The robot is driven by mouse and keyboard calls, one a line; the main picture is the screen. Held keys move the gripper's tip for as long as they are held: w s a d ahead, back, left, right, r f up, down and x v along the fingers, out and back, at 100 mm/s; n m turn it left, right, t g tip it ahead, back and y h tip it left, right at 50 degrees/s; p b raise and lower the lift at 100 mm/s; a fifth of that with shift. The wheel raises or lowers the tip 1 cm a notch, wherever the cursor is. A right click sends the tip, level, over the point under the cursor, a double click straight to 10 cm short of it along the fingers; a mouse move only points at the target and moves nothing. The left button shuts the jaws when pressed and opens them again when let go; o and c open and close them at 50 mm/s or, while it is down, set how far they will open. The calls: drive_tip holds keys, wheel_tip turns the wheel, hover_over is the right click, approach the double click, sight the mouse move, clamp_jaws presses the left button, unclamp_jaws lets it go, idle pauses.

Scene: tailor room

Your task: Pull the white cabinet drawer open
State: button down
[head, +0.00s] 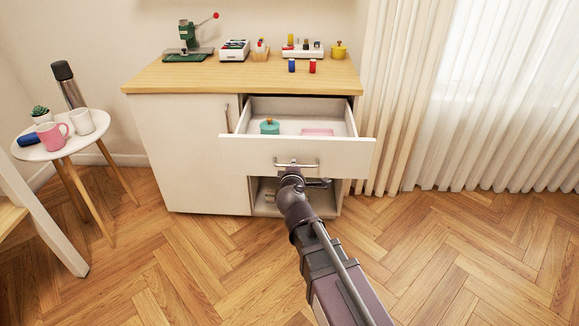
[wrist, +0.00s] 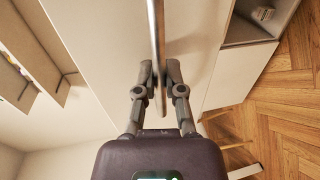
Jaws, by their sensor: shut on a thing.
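The white cabinet (head: 190,150) has a wooden top. Its upper right drawer (head: 240,148) is pulled out, with its inside in view from above. A teal pot with an orange knob (head: 269,127) and a flat pink item (head: 317,132) lie in the drawer. My gripper (head: 291,170) is at the metal bar handle (head: 310,165) on the drawer front. In the wrist view my gripper's fingers (wrist: 159,88) are closed around the handle bar (wrist: 157,40). The exact contact in the head view is partly hidden by my wrist.
An open shelf space (head: 265,195) lies below the drawer. A round side table (head: 60,150) with mugs stands at the left. A green press (head: 187,45) and small boxes stand on the cabinet top. Curtains (head: 395,90) hang at the right. The floor before the cabinet is clear.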

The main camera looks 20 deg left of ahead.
drive_tip(key=shift+s+d, duration=0.2)
drive_tip(key=shift+s, duration=0.1)
drive_tip(key=c, duration=0.8)
unclamp_jaws()
drive_tip(key=shift+o, duration=0.4)
drive_tip(key=shift+a, duration=0.1)
